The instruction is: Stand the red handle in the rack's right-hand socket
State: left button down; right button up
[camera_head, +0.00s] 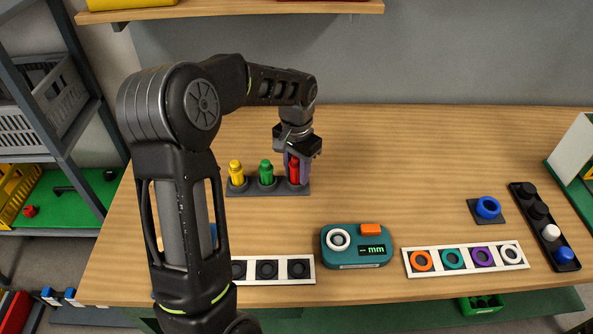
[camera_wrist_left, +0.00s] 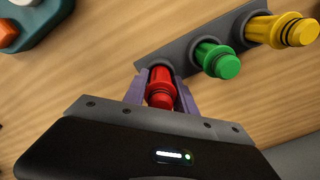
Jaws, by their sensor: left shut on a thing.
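The red handle (camera_head: 294,170) stands upright at the right end of the dark grey rack (camera_head: 246,190), in line with its right-hand socket. My left gripper (camera_head: 297,168) is around it from above, with its purple fingers shut on the handle. The left wrist view shows the red handle (camera_wrist_left: 160,85) between both fingers (camera_wrist_left: 160,90), its lower end at the rack (camera_wrist_left: 180,62). Whether it is fully seated is hidden by the fingers. A green handle (camera_head: 266,172) stands in the middle socket and a yellow handle (camera_head: 236,173) in the left one. My right gripper is not in view.
A teal device (camera_head: 356,262) with an orange button sits in front of the rack. White trays with black sockets (camera_head: 306,281) and coloured rings (camera_head: 464,271) lie along the front edge.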

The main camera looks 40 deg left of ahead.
pick_arm(q)
jog(key=shift+s+f, duration=0.25)
jog(key=shift+f, duration=0.3)
jog(key=shift+s+f, duration=0.25)
jog(key=shift+f, duration=0.25)
jog(key=c, duration=0.9)
grip_release()
jog(key=shift+c, duration=1.2)
jog(key=shift+o, duration=1.1)
jog(key=shift+d, duration=0.15)
jog(key=shift+w+r+g+p, duration=0.15)
jog(key=shift+w+r+p, duration=0.1)
jog(key=shift+r+p, duration=0.3)
jog(key=shift+w+r+g+p, duration=0.2)
jog(key=shift+r+p, duration=0.15)
jog(key=shift+r, duration=0.3)
jog(key=shift+w+r+p, duration=0.1)
jog(key=shift+r+p, duration=0.4)
jog(key=shift+r, duration=0.35)
jog(key=shift+r+p, duration=1.05)
jog(key=shift+r, duration=0.6)
